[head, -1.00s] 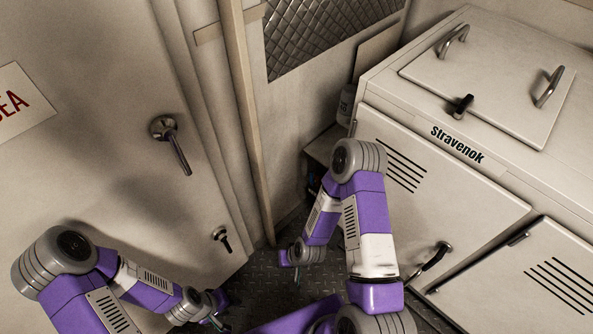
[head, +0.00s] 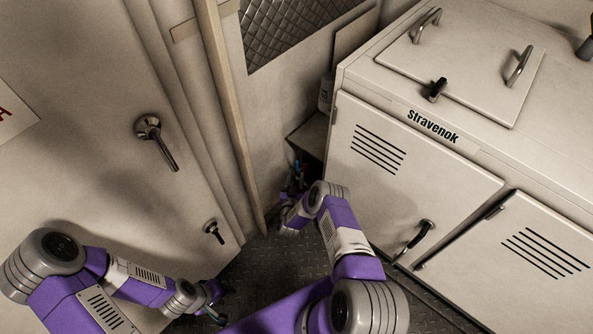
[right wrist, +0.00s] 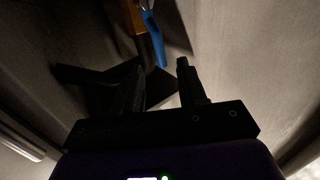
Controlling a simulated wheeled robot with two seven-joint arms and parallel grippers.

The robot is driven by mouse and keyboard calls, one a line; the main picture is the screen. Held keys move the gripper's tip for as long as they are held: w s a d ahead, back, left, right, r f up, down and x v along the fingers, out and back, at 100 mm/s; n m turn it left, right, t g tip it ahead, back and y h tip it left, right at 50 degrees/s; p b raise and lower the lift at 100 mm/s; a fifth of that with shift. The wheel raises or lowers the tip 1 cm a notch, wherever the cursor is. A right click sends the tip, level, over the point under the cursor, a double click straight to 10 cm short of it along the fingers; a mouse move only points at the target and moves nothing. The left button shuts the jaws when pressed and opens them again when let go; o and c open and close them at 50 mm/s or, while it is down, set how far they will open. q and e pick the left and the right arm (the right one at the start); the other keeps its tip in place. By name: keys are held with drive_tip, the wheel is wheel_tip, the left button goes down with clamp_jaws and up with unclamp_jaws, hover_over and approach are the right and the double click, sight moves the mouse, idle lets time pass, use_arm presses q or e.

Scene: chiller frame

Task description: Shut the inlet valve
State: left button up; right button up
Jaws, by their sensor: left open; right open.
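A blue lever (right wrist: 153,38) on an orange-brown fitting (right wrist: 133,16) shows at the top of the right wrist view; I take it to be the inlet valve. My right gripper (right wrist: 163,80) is open, its two dark fingers pointing toward the lever, which appears just beyond and between the fingertips. I cannot tell whether they touch. In the head view a small blue part (head: 297,166) shows in the dark gap left of the cabinet, just beyond my right gripper (head: 293,188). The rest of the valve is hidden there. My left gripper (head: 220,302) is open and empty, low beside the door.
A white cabinet (head: 400,200) marked Stravenok stands right, with a black door handle (head: 420,234). A door (head: 90,110) with a lever handle (head: 156,142) stands left. A wooden post (head: 230,130) and wall bound the narrow corner. Dark tread-plate floor (head: 262,262) lies between.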

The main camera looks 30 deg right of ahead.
sight(297, 166)
drive_tip(key=b+x, duration=0.1)
drive_tip(key=x, duration=0.2)
drive_tip(key=shift+w+d+f, duration=0.1)
drive_tip(key=shift+w+d, duration=0.1)
drive_tip(key=shift+w, duration=0.15)
drive_tip(key=shift+w+d, duration=0.25)
drive_tip(key=shift+w, duration=0.1)
drive_tip(key=shift+c, duration=0.3)
clamp_jaws()
